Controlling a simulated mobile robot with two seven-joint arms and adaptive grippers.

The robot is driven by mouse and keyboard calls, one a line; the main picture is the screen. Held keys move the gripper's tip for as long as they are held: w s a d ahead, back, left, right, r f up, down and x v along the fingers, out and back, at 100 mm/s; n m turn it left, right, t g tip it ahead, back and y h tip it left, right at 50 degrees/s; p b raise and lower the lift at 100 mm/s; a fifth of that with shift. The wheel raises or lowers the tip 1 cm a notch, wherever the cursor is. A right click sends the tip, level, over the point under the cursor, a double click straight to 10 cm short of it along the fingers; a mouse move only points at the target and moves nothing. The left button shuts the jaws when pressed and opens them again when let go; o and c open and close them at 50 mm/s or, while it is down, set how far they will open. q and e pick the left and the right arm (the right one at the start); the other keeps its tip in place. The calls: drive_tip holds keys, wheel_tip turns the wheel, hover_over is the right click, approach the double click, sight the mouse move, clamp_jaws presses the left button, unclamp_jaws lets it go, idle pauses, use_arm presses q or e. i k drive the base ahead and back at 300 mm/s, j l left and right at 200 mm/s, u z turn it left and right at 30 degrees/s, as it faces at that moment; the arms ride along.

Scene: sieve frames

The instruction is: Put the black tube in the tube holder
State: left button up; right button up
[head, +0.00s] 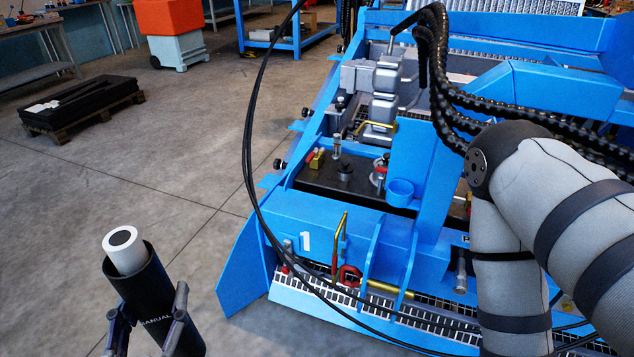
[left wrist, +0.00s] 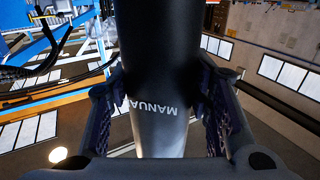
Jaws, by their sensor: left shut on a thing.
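The black tube (head: 142,282) stands tilted at the lower left of the head view, with a white roll in its upper end and "MANUAL" lettered on its side. My left gripper (head: 146,308) is shut on the tube, a finger on each side, below its upper end. In the left wrist view the tube (left wrist: 158,45) runs between both fingers. A round blue cup-like ring (head: 400,192) on the blue machine may be the tube holder; it is empty as far as I can see. The tube is well apart from it. My right gripper is out of view.
The blue machine (head: 375,230) fills the middle and right, with fittings and brass handles. Black cables (head: 251,130) hang across its left side. My right arm covers the lower right. A pallet with black pieces (head: 82,102) lies far left. The floor between is clear.

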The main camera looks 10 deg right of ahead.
sight(399, 197)
drive_tip(key=i+j+z, duration=0.15)
drive_tip(key=z, duration=0.35)
drive_tip(key=j+z, duration=0.2)
drive_tip(key=z, duration=0.3)
drive_tip(key=i+j+z, duration=0.1)
drive_tip(key=j+z, duration=0.2)
drive_tip(key=z, duration=0.2)
drive_tip(key=i+l, duration=0.3)
drive_tip(key=i, duration=0.15)
